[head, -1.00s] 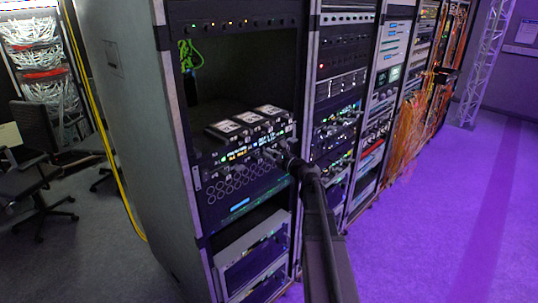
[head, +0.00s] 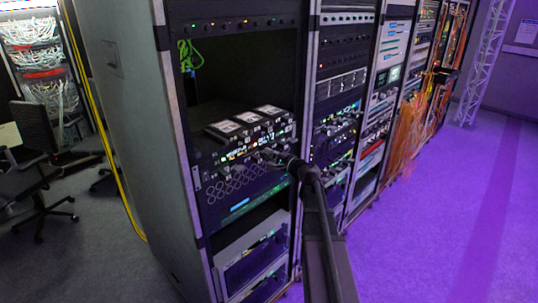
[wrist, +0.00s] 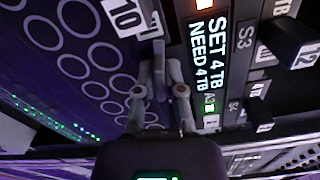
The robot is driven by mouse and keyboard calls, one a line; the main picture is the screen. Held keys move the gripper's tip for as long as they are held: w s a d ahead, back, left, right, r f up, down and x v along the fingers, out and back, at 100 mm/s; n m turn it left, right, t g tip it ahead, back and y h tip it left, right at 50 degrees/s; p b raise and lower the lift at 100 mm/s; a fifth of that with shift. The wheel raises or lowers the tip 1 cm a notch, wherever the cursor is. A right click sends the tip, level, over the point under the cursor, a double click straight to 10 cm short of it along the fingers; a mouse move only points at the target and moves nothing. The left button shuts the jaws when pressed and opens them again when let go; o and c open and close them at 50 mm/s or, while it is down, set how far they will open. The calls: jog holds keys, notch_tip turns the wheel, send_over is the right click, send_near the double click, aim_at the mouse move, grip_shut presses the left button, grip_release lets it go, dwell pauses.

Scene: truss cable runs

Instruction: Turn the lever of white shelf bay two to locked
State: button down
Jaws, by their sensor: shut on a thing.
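In the wrist view my gripper (wrist: 159,92) has its two grey fingers closed around a slim grey lever (wrist: 158,72), which stands between them. I cannot tell from its marking which bay it belongs to. Beside it a display (wrist: 207,45) reads "SET 4 TB NEED 4 TB", with a small tag below it that looks like "A3". In the head view my gripper (head: 272,155) is at the front of the rack unit, below the row of white-labelled drive blocks (head: 247,122). The lever is too small to tell there.
Handles with number tags 10 (wrist: 127,15) and 12 (wrist: 305,55) stick out near my gripper. A panel of round holes (wrist: 75,65) lies to the left. Purple floor (head: 450,220) is free at right; chairs (head: 40,165) stand at left.

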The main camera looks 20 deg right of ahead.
jog(key=shift+n, duration=1.4)
jog(key=c, duration=0.8)
grip_release()
jog(key=shift+o, duration=0.2)
jog(key=shift+s, duration=0.1)
jog(key=v, duration=1.1)
jog(key=shift+s, duration=0.4)
jog(key=shift+d, duration=0.1)
